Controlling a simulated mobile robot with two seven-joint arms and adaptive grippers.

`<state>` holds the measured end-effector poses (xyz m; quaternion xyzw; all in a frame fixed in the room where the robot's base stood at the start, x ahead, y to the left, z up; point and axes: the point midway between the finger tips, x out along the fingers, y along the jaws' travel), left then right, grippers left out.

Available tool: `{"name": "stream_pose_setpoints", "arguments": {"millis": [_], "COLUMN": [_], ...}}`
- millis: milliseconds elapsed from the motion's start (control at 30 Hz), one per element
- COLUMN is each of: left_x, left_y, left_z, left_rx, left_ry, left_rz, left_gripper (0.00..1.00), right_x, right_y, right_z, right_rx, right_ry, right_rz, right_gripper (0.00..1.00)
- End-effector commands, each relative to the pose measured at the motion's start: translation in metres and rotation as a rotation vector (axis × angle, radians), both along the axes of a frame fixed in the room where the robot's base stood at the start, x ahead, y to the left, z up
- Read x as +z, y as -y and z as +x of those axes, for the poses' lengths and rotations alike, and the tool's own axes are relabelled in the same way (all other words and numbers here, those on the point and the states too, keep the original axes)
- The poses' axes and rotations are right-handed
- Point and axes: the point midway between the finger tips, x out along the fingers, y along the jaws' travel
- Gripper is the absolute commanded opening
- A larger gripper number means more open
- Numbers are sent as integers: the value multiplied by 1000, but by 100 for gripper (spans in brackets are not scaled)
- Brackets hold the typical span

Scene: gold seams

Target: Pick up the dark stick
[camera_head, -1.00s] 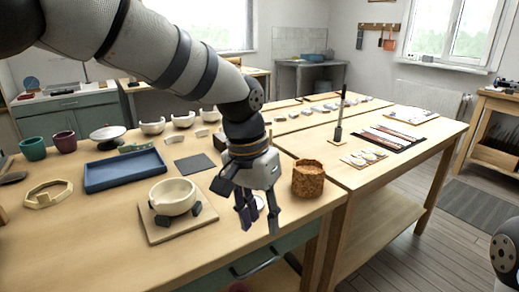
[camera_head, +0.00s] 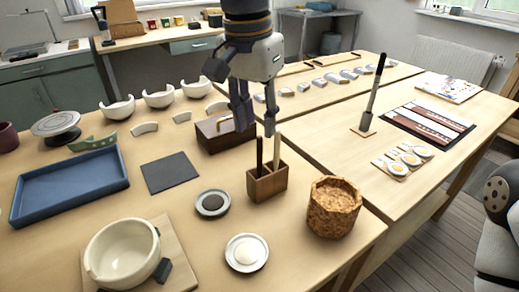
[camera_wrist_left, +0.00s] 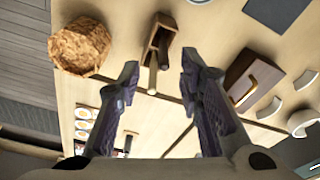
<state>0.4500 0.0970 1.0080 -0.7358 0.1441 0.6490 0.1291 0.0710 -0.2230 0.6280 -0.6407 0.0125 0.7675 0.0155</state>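A dark stick (camera_head: 260,153) and a light stick (camera_head: 277,150) stand upright in a small wooden holder (camera_head: 267,187) near the table's right edge. My left gripper (camera_head: 256,122) is above the holder with its fingers pointing down, open and empty. In the left wrist view the holder (camera_wrist_left: 165,24) and the light stick (camera_wrist_left: 153,77) show between the spread fingers of my left gripper (camera_wrist_left: 159,66). The dark stick is hard to make out there. My right gripper is not in view.
A cork-like pot (camera_head: 333,212) stands right of the holder. A brown box (camera_head: 222,136) is behind it. Two small dishes, dark (camera_head: 212,203) and white (camera_head: 246,253), lie left and in front. A dark-handled tool (camera_head: 374,85) stands upright on the right table.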

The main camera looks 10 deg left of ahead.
Motion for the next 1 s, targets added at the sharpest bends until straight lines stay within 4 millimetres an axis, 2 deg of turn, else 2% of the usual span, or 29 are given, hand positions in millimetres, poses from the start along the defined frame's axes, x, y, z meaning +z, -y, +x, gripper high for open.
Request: {"name": "stream_pose_setpoints", "arguments": {"millis": [33, 100, 233, 433, 533, 733, 767, 900, 1000], "left_x": [-15, -27, -42, -79, -87, -87, -87, -87, -87], "left_y": [0, 1, 1, 2, 2, 2, 2, 2, 2], "left_z": [1, 3, 6, 16, 18, 18, 18, 18, 18], "left_rx": [0, 1, 0, 0, 0, -1, 0, 0, -1], "left_ry": [-9, -8, -7, -7, -3, 0, 0, 1, 1], "left_rz": [-1, 0, 0, -1, -2, -2, -2, -1, -1], "left_gripper": [33, 33, 33, 33, 33, 33, 29, 0, 0], "right_x": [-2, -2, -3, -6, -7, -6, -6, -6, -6], "right_y": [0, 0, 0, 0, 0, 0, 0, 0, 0], "right_z": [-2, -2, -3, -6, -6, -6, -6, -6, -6], "right_rx": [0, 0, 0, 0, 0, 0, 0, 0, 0], "right_ry": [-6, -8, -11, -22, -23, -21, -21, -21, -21], "right_rz": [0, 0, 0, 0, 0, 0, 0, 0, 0], "right_gripper": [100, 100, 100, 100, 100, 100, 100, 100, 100]}}
